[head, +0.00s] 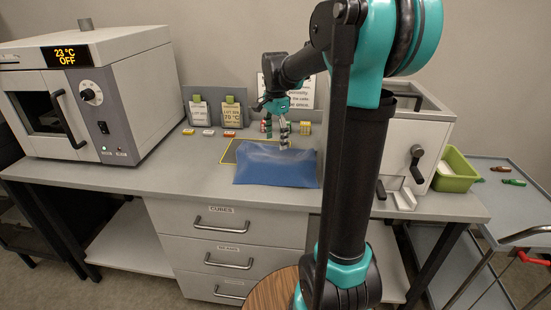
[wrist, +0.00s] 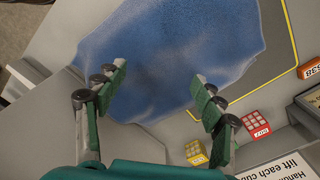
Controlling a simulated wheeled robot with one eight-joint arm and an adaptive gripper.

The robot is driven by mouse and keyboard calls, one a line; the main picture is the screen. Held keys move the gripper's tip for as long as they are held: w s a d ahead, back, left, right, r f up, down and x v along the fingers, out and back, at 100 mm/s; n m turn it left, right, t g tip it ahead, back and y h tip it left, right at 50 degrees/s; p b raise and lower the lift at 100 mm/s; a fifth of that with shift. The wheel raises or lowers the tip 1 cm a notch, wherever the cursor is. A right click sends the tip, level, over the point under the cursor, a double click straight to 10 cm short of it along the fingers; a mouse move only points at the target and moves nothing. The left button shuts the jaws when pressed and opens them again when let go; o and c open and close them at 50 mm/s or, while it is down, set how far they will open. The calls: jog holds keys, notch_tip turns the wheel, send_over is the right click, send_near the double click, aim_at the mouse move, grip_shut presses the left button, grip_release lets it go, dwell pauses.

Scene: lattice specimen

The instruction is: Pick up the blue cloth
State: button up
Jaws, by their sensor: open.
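My gripper (head: 283,140) points down at the cloth's far edge in the head view. In the wrist view my gripper (wrist: 160,80) has its two green-padded fingers apart, with cloth visible between and beyond them. Nothing is held. I cannot tell whether the fingertips touch the cloth.
A red cube (wrist: 256,125) and a yellow cube (wrist: 196,152) stand close to the right finger. An oven (head: 85,95) stands left; a grey box machine (head: 420,130) and green bin (head: 456,172) are right.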

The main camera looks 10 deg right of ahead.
jog(key=shift+f, duration=2.55)
jog(key=shift+f, duration=0.1)
jog(key=shift+c, duration=0.6)
jog(key=c, duration=1.4)
grip_shut()
notch_tip(320, 180, up, 12)
